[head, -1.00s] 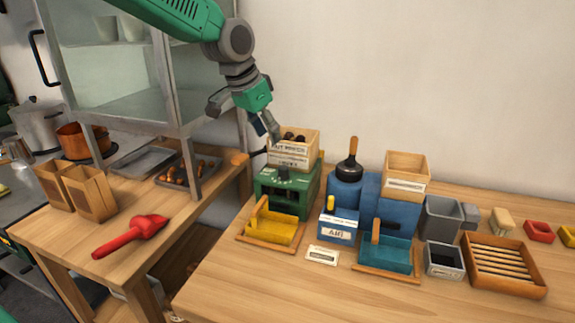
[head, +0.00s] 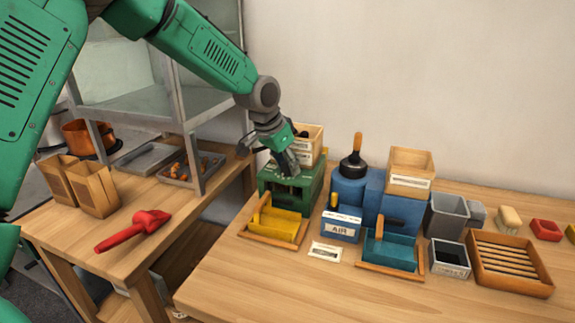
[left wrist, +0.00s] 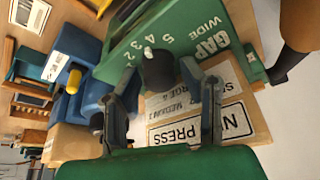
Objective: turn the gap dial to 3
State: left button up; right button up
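The green machine (head: 301,196) stands at the left of the table. In the left wrist view its green face (left wrist: 185,30) carries the lettering "GAP" and "WIDE" and the numbers 5, 4, 3, 2. The dark gap dial (left wrist: 158,68) sits below these numbers; its setting is not clear. My left gripper (head: 287,168) is at the top of the machine and hides the dial in the head view. In the left wrist view my left gripper (left wrist: 172,84) has its fingers apart, with the dial between the tips. Contact cannot be told. My right gripper is not in view.
A labelled wooden box (head: 314,140) sits on the machine, close behind my left gripper. A yellow tray (head: 277,226) is in front. The blue machine (head: 368,198) stands to the right. The front of the table is clear.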

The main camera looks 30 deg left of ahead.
pick_arm(q)
grip_shut()
jog(key=shift+r+n+y+p, duration=0.1)
jog(key=shift+n+y+p, duration=0.2)
jog(key=shift+n+p, duration=0.55)
jog(key=shift+n+y+p, duration=0.3)
jog(key=shift+n, duration=0.45)
grip_release()
jog(key=shift+a, duration=0.1)
